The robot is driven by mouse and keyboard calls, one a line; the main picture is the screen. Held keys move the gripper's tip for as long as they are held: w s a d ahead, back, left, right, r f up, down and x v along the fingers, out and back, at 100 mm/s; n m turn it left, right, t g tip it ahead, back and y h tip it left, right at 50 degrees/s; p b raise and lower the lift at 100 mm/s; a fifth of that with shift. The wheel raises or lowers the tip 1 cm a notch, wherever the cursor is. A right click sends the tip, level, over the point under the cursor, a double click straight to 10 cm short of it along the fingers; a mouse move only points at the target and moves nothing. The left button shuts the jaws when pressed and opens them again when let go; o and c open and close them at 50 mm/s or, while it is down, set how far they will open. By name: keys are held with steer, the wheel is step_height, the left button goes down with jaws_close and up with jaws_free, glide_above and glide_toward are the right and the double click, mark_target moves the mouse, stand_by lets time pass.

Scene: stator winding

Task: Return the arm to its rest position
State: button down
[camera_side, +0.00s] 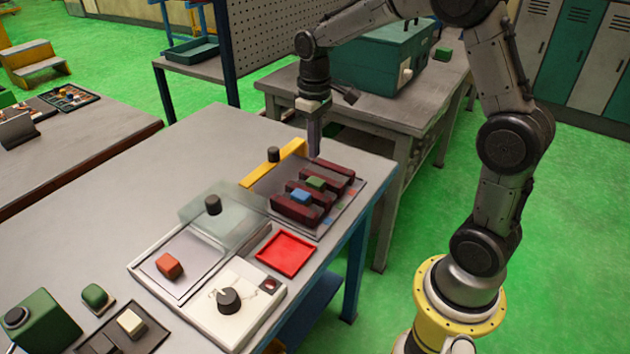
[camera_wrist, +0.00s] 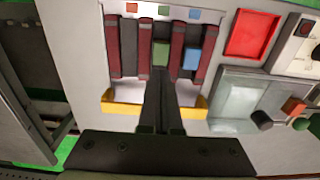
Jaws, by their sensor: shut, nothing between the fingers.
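My gripper (camera_side: 315,140) is shut and empty. In the side view it points down just above the far end of the dark red slotted stator (camera_side: 297,210). In the wrist view my gripper (camera_wrist: 160,92) reaches toward the stator slots. A green block (camera_side: 316,184) and a blue block (camera_side: 300,196) sit in separate slots of the stator; in the wrist view the green block (camera_wrist: 160,54) is close to the fingertips and the blue block (camera_wrist: 191,57) is to its right. I cannot tell whether the fingertips touch the stator.
A red tray (camera_side: 286,254), a clear cover (camera_side: 222,215), a red block (camera_side: 169,266) and a white dial panel (camera_side: 238,302) are on the same table. Open air lies above the table.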

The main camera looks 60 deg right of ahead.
steer(key=s+a+r+n+t, duration=0.1)
steer(key=s+a+r+t, duration=0.15)
steer(key=s+r, duration=0.3)
steer(key=s+a+r+t, duration=0.2)
steer(key=s+a+r, duration=0.2)
steer(key=s+r, duration=0.15)
steer(key=s+a+f+m+t, duration=0.1)
steer(key=s+a+f, duration=0.1)
steer(key=s, duration=0.8)
steer(key=shift+s+f, duration=0.3)
steer(key=shift+f, duration=0.4)
